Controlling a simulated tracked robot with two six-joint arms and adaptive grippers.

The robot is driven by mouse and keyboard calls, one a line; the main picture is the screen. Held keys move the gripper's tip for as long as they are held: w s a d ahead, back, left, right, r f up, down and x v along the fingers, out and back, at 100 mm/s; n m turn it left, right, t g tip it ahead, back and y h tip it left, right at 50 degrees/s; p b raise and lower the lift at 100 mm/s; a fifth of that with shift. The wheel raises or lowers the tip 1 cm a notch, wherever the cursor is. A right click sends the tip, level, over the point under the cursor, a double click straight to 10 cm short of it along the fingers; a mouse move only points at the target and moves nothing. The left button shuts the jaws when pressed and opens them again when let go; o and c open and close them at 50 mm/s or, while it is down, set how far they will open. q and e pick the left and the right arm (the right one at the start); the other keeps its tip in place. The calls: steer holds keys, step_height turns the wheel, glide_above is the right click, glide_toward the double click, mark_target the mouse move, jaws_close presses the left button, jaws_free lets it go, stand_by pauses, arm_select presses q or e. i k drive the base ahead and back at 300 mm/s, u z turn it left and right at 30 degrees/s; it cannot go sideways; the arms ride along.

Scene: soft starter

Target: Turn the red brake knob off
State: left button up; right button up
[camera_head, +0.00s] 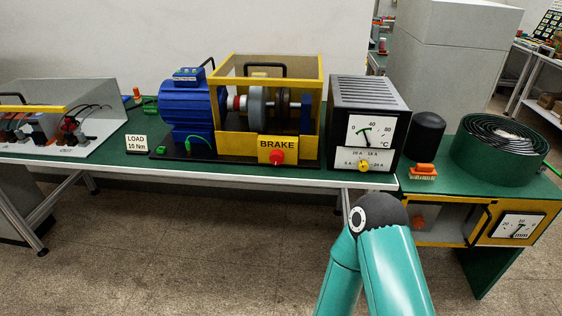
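The red brake knob (277,157) sits on the front of the yellow-framed brake unit (222,143), just under the yellow BRAKE label (277,144). Its turned position is too small to tell. A teal arm of mine rises from the bottom right of the middle, with its dark joint in front of the table edge. No gripper shows in this view, so neither gripper is seen near the knob.
A blue motor (186,106) stands left of the brake unit. A meter box (368,122) with a yellow knob (364,166) stands to its right. A LOAD 10 Nm sign (137,143) stands further left. The table's front edge (200,172) is clear before the brake unit.

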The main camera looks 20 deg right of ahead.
mark_target(276, 157)
steer(key=z, duration=0.05)
steer(key=i, duration=0.9)
steer(key=u, duration=0.1)
